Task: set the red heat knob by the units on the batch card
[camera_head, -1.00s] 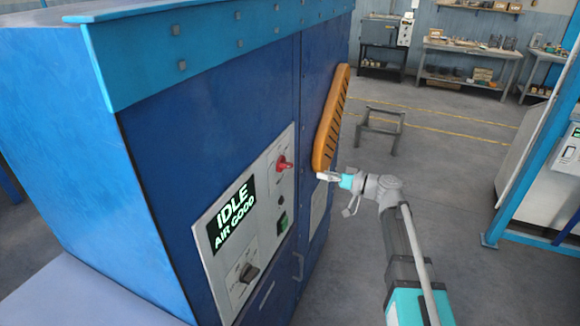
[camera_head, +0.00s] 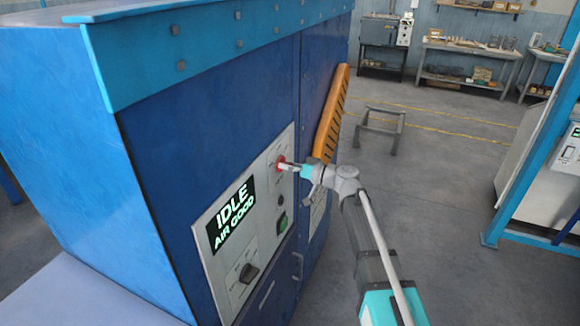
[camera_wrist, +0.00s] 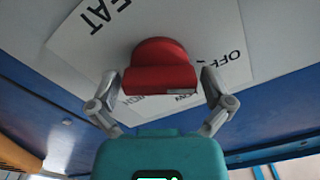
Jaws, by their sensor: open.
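The red heat knob (camera_head: 279,163) is on the upper part of the pale control panel (camera_head: 210,218), on the front of the blue dryer. In the wrist view the red knob (camera_wrist: 160,72) fills the middle, with a wide grip bar. Parts of "HEAT" and "OFF" lettering show around it, partly hidden. My gripper (camera_head: 288,166) is at the knob in the head view. In the wrist view my gripper (camera_wrist: 160,95) is open, with one finger on each side of the knob. I cannot tell whether the fingers touch it. I cannot make out a batch card.
A green button (camera_head: 282,222) and a dark knob (camera_head: 248,273) sit lower on the panel. An orange slotted guard (camera_head: 332,112) stands out from the dryer just beyond my gripper. Open floor lies to the right.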

